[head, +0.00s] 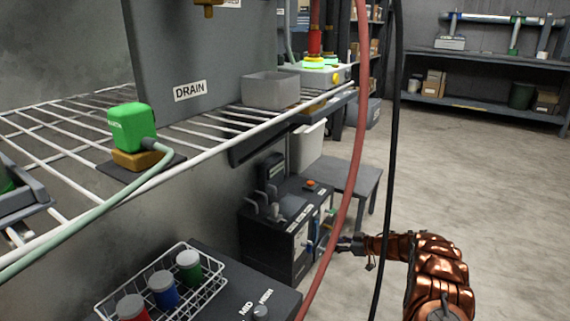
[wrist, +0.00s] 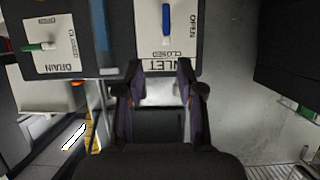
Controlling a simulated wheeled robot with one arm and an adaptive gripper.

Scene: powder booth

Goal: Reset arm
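My copper-coloured arm (head: 432,262) reaches in from the lower right in the head view. My gripper (head: 347,244) is at its far end, beside the dark valve box (head: 268,240) on the left. In the wrist view my gripper (wrist: 160,84) has its two dark fingers apart with nothing held between them. Just beyond the fingertips is the INLET plate (wrist: 180,30) with a blue lever (wrist: 166,22). To its left is the DRAIN plate (wrist: 48,45) with a green-tipped lever (wrist: 38,47).
A red hose (head: 352,180) and a black cable (head: 389,170) hang close to my arm. A wire rack (head: 60,125) carries a green block (head: 124,127). A wire basket (head: 205,292) holds capped jars. A grey stool (head: 352,178) stands behind the box. Open floor (head: 480,190) lies right.

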